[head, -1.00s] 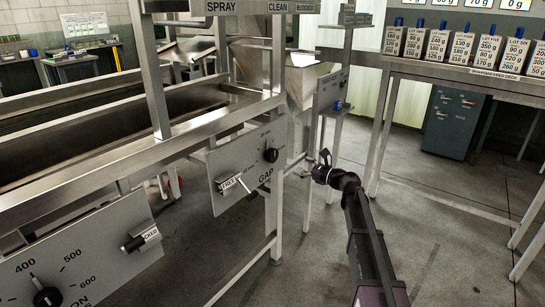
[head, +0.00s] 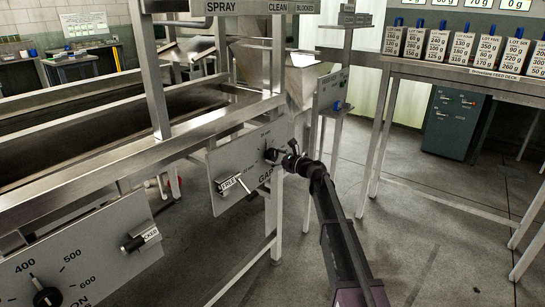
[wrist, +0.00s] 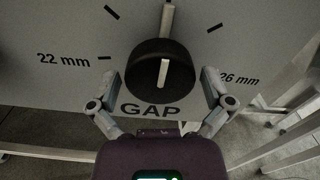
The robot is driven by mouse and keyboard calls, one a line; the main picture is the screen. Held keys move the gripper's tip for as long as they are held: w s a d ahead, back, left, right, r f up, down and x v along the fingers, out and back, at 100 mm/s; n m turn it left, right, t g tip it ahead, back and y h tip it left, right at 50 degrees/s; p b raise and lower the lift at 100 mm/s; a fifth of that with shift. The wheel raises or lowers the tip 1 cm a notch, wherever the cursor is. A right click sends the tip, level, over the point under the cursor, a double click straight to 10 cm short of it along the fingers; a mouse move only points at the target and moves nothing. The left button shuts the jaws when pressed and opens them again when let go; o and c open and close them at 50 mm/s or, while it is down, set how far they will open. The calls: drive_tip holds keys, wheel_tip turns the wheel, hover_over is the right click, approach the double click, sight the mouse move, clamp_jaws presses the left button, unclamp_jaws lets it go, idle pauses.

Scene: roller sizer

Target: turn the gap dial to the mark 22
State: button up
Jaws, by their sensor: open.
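The gap dial (wrist: 158,68) is a round black knob on a grey panel (wrist: 70,90), above the word GAP. Its pale pointer bar stands nearly upright, roughly in line with the top tick. The mark 22 mm (wrist: 64,60) is on the left and 26 mm (wrist: 239,79) on the right. My gripper (wrist: 161,84) is open, with one finger at each side of the dial's lower half; whether they touch it I cannot tell. In the head view my gripper (head: 284,160) is at the dial (head: 271,155), partly covering the panel.
A lever with a FREE tag (head: 232,183) sticks out of the same panel, left of the dial. Another panel (head: 85,265) with a dial and a tagged lever is at the lower left. A frame leg (head: 278,215) stands under my gripper.

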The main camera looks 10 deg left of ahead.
drive_tip(key=shift+w+a, duration=0.15)
drive_tip(key=shift+a, duration=0.15)
drive_tip(key=c, duration=0.9)
